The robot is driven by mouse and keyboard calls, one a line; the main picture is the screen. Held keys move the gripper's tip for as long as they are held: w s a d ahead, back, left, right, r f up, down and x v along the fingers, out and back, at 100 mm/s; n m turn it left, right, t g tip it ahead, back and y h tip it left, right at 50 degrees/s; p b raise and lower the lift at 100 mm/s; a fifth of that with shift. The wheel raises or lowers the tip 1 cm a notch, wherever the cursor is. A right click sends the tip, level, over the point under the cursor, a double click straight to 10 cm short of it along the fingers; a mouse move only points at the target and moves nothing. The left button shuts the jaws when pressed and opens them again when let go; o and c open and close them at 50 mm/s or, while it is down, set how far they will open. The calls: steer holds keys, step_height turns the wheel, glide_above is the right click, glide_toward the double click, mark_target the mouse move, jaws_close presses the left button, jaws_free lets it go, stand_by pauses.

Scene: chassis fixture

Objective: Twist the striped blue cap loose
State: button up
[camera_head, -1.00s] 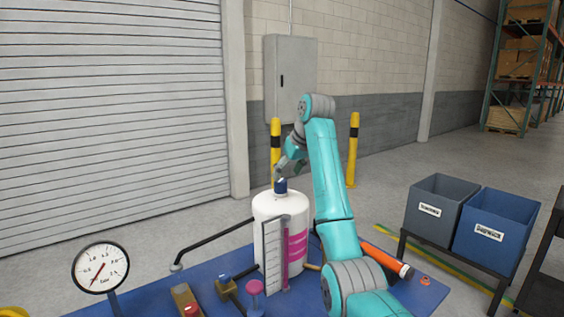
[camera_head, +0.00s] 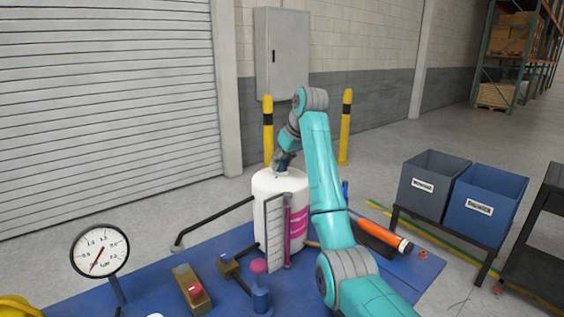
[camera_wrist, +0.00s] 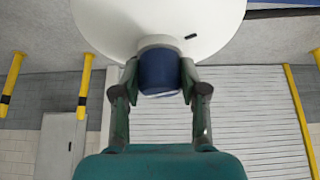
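The blue cap (camera_head: 283,166) sits on top of the white tank (camera_head: 268,188), on its neck. In the wrist view the cap (camera_wrist: 159,72) is dark blue with a pale collar next to the white tank top (camera_wrist: 110,25); I cannot make out stripes on it. My gripper (camera_head: 283,160) is at the cap from above and partly hides it in the head view. In the wrist view my gripper's fingers (camera_wrist: 159,76) lie against both sides of the cap, with no clear gap seen.
A pressure gauge (camera_head: 100,251), a red-buttoned box (camera_head: 192,289) and a pink knob (camera_head: 259,266) stand on the blue table (camera_head: 225,300). A black bar (camera_head: 215,222) reaches left from the tank. An orange cylinder (camera_head: 384,235) lies right. Grey (camera_head: 425,192) and blue (camera_head: 478,210) bins stand further right.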

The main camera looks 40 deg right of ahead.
steer(key=shift+c, duration=0.9)
steer(key=o, duration=0.4)
jaws_close()
steer(key=shift+d+n+y, duration=0.15)
steer(key=shift+n+y, duration=0.35)
steer(key=shift+n, duration=0.4)
steer(key=shift+n+y, duration=0.5)
steer(key=shift+n, duration=0.6)
